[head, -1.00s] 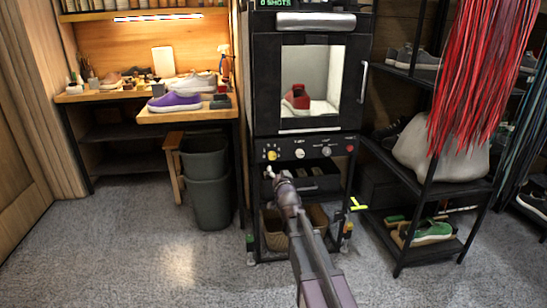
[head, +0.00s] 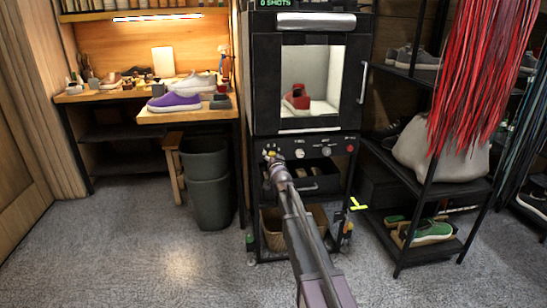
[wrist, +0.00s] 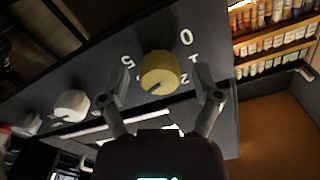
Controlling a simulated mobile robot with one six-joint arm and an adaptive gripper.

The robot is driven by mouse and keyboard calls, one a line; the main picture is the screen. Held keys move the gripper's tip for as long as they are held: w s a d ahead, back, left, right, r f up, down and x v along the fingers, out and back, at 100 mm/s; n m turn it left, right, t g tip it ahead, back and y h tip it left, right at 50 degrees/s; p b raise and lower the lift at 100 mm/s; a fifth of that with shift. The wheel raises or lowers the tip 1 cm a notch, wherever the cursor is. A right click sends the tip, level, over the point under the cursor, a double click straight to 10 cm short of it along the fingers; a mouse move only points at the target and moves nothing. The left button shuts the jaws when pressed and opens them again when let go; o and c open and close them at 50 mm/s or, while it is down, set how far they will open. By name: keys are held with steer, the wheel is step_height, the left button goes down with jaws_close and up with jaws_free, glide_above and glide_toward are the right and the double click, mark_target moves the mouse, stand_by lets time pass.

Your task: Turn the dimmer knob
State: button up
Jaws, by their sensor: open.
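A row of knobs sits on the black control panel (head: 338,145) below the lit booth. In the wrist view a yellow knob (wrist: 159,72) with a dark pointer notch has white numerals around it, including 0, 1, 2 and 5. My gripper (wrist: 162,82) is open, one finger on each side of the yellow knob, with no clear contact visible. In the head view my gripper (head: 271,156) is at the panel's left end and mostly hides that knob. Two paler knobs, one white (head: 300,153) and one grey (head: 326,151), are to its right. The labels are too small to read.
A red button (head: 350,149) is at the panel's right end. The booth (head: 318,75) above holds a red shoe (head: 297,97). A workbench (head: 185,115) stands left and a shoe rack (head: 430,178) right. The floor in front is clear.

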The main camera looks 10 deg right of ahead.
steer(key=shift+w, duration=0.1)
jaws_close()
steer(key=shift+d, duration=0.15)
steer(key=shift+n, duration=0.5)
steer(key=n, duration=0.3)
steer(key=shift+n, duration=0.3)
steer(key=n, duration=0.4)
steer(key=shift+w+a+r, duration=0.1)
steer(key=shift+a, duration=0.1)
stand_by(0.3)
